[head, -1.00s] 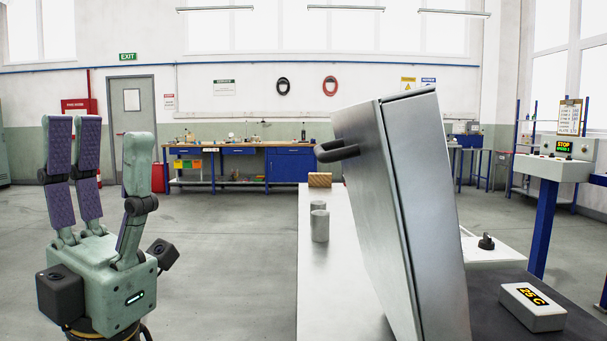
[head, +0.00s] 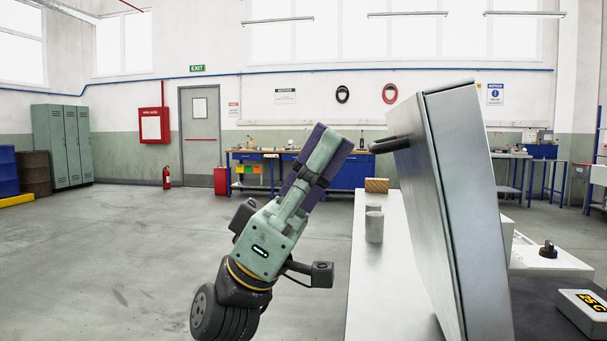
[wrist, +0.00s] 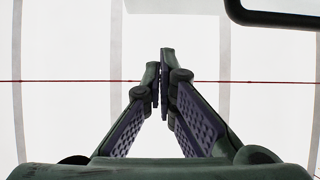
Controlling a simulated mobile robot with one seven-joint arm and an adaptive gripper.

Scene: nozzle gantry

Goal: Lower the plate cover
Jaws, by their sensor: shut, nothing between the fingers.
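The plate cover (head: 456,215) is a grey metal lid. It stands raised and tilted on the bench at the right of the head view. Its dark bar handle (head: 391,145) sticks out to the left near its top. The handle also shows at the top right of the wrist view (wrist: 270,18). My gripper (head: 330,140) is to the left of the cover and apart from the handle, pointing up and slightly right. In the wrist view my gripper (wrist: 163,75) has its fingertips together with nothing between them. The plate beneath the cover is hidden.
The pale bench top (head: 375,285) carries grey cylinders (head: 374,226) and a wooden block (head: 376,185) left of the cover. A display box reading 25 C (head: 585,312) and a black knob (head: 548,250) stand to the right. The floor at left is open.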

